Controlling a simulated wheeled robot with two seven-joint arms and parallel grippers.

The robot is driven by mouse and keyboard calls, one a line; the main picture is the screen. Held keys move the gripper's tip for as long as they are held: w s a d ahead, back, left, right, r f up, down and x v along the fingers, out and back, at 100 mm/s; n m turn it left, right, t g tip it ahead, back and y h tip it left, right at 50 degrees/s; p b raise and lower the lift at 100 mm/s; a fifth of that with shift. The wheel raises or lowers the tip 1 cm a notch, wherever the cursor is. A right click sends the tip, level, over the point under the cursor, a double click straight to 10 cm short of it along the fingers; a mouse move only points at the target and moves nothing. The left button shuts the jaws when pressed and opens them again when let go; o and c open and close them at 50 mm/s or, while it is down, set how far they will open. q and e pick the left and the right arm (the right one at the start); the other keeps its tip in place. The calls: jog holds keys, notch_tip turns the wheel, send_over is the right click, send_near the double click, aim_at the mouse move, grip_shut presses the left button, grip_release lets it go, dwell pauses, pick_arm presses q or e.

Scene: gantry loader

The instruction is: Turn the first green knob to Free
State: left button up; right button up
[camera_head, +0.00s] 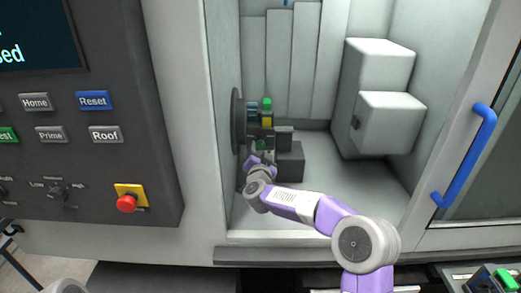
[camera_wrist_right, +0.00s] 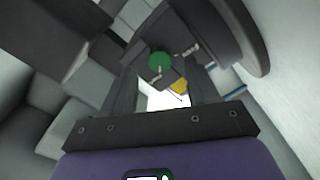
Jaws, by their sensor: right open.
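Inside the machine's open bay, a dark round plate (camera_head: 237,122) on the left wall carries blocks with green knobs. One green knob (camera_head: 267,103) sits at the top above a yellow part. A lower green knob (camera_head: 262,145) shows partly behind my right gripper (camera_head: 258,160). In the right wrist view a round green knob (camera_wrist_right: 159,61) faces me on a dark block, just beyond and between the open fingers of the gripper (camera_wrist_right: 163,82). I see no finger touching it. I cannot read any Free marking or tell which knob is the first. My left gripper is out of view.
A white stepped block (camera_head: 385,95) stands at the bay's right. A grey block (camera_head: 290,162) is close to the gripper. The blue door handle (camera_head: 470,155) is at the right. The control panel (camera_head: 90,160) with a red stop button (camera_head: 127,203) is at the left. The bay floor is mostly clear.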

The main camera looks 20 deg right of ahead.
aim_at(261, 144)
jog(key=shift+x, duration=1.4)
jog(key=shift+c, duration=0.4)
jog(key=c, duration=1)
